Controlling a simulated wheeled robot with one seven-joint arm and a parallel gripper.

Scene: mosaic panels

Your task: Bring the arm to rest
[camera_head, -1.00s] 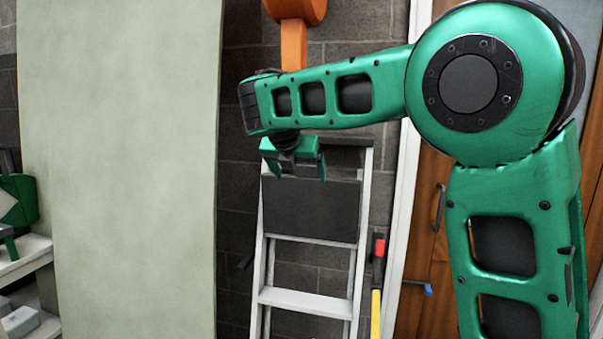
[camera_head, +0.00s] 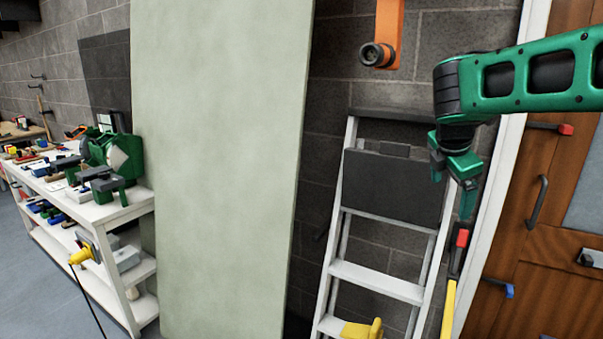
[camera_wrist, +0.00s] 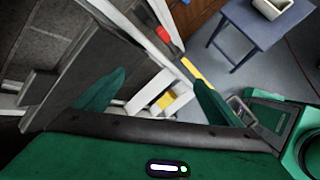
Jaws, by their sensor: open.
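My gripper (camera_head: 453,188) hangs from the end of my green arm at the right of the head view, fingers pointing down. It is in front of the right side of a white stepladder (camera_head: 376,281). In the wrist view my gripper (camera_wrist: 157,92) shows two green fingers spread apart with nothing held between them. The ladder (camera_wrist: 150,92) and a yellow object (camera_wrist: 166,99) show beyond the fingers; I cannot tell the distance.
A tall pale green panel (camera_head: 222,160) leans at the wall. A white shelf unit (camera_head: 128,212) with tools stands left. A wooden door (camera_head: 555,235) is right. An orange bracket (camera_head: 388,30) hangs above the ladder. A blue table (camera_wrist: 257,28) shows in the wrist view.

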